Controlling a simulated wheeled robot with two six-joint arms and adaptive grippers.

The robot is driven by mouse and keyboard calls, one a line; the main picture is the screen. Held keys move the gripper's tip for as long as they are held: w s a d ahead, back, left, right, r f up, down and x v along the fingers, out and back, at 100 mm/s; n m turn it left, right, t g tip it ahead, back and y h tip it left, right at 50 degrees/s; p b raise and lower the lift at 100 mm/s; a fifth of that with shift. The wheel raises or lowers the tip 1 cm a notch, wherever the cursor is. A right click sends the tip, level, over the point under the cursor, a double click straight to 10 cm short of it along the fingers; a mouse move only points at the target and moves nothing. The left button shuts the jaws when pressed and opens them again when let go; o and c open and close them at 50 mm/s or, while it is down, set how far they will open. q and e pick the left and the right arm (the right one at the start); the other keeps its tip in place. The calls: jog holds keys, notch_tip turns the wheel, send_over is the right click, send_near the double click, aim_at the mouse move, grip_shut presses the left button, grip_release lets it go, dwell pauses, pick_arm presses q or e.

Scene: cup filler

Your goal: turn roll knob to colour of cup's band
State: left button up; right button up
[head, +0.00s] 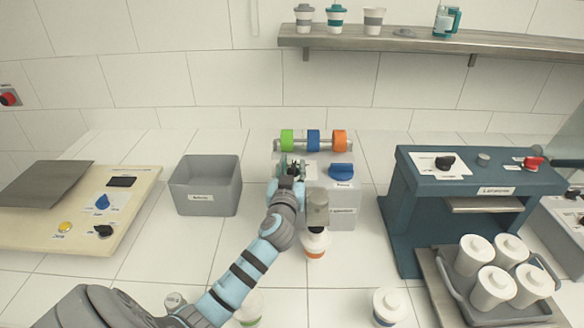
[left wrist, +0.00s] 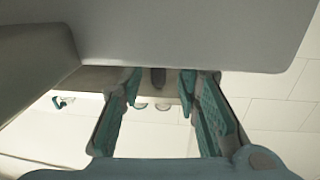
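The filling machine (head: 343,213) stands mid-counter, with a green roll (head: 287,140), a blue roll (head: 313,140) and an orange roll (head: 339,141) on a bar along its top. A blue knob (head: 341,172) sits at the right of its upper face; its label is too small to read. A white cup with an orange band (head: 315,244) stands at the machine's front, below a grey cylinder (head: 317,207). My left gripper (head: 291,168) is over the left part of the upper face, left of the blue knob, hiding what lies there. Its fingers are apart in the left wrist view (left wrist: 160,100).
A grey bin (head: 207,207) stands left of the machine, a beige panel (head: 120,205) farther left. A blue-green machine (head: 400,215) and a tray of lidded cups (head: 440,290) are right. A green-banded cup (head: 249,308) and a blue-banded cup (head: 388,307) stand in front.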

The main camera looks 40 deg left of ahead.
pick_arm(q)
jog(key=shift+w, duration=0.1)
grip_shut()
jog(key=m+t+h, duration=0.1)
jog(key=h, duration=0.1)
jog(key=m+t+h, duration=0.1)
jog(key=m+h, duration=0.1)
jog(key=shift+a+p, duration=0.3)
jog(key=shift+p, duration=0.05)
jog(key=m+h+p, duration=0.1)
jog(key=m+h, duration=0.1)
jog(key=h, duration=0.1)
jog(key=shift+t, duration=0.3)
jog(key=shift+o, duration=0.4)
grip_release()
